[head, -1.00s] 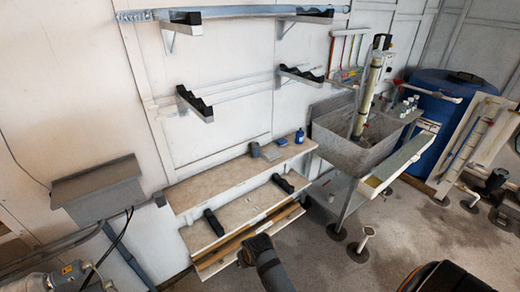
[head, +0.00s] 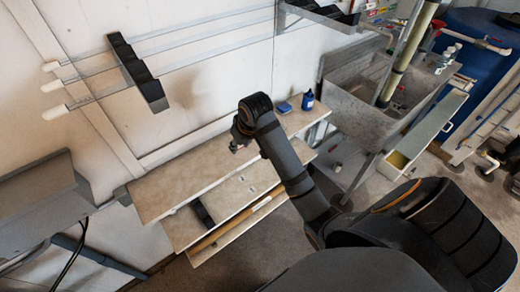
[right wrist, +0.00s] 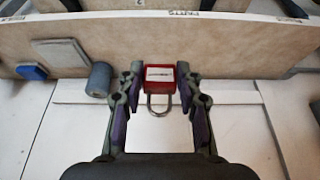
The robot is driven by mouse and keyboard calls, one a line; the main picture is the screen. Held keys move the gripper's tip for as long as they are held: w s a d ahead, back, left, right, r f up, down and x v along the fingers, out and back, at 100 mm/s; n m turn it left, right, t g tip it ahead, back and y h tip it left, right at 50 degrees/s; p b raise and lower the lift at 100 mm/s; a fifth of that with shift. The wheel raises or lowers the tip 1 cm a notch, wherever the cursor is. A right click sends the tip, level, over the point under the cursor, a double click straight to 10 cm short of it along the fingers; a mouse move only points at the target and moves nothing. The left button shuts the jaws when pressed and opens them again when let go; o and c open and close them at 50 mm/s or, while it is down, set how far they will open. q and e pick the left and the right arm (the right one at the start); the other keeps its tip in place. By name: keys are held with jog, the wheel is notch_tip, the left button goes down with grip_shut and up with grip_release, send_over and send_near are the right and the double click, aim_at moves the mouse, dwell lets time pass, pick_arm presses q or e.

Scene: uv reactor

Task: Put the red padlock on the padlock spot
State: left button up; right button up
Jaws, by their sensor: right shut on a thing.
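The red padlock (right wrist: 160,75) sits between the fingertips of my right gripper (right wrist: 160,88) in the right wrist view. The fingers are shut on the sides of its red body, which has a pale label. Its metal shackle points toward the wrist. In the head view my right gripper (head: 239,136) is over the upper wooden shelf (head: 170,192), near the wall; I cannot make out the padlock there. I cannot pick out the padlock spot in either view. My left gripper is not in view.
A blue block (right wrist: 31,72), a grey flat block (right wrist: 62,53) and a grey cylinder (right wrist: 99,79) lie left of the padlock in the wrist view. A blue bottle (head: 308,101) stands at the shelf's right end. A lower shelf (head: 225,210) and a sink (head: 355,110) are nearby.

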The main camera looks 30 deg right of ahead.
jog(key=w+d+f, duration=0.2)
jog(key=d, duration=0.2)
jog(key=w+d+f+p, duration=0.1)
jog(key=w+d+f, duration=0.1)
jog(key=d, duration=0.2)
jog(key=w+d+f+p, duration=0.1)
jog(key=w+d+f, duration=0.1)
jog(key=d+f, duration=0.1)
jog(key=shift+w+d+f, duration=0.1)
jog(key=shift+d, duration=0.6)
jog(key=shift+w+d+f, duration=0.15)
jog(key=shift+d+f, duration=0.2)
jog(key=shift+f, duration=0.2)
notch_tip(320, 180, down, 2)
jog(key=shift+d+f+p, duration=0.1)
jog(key=shift+f+p, duration=0.15)
jog(key=shift+p, duration=0.15)
jog(key=shift+f, duration=0.4)
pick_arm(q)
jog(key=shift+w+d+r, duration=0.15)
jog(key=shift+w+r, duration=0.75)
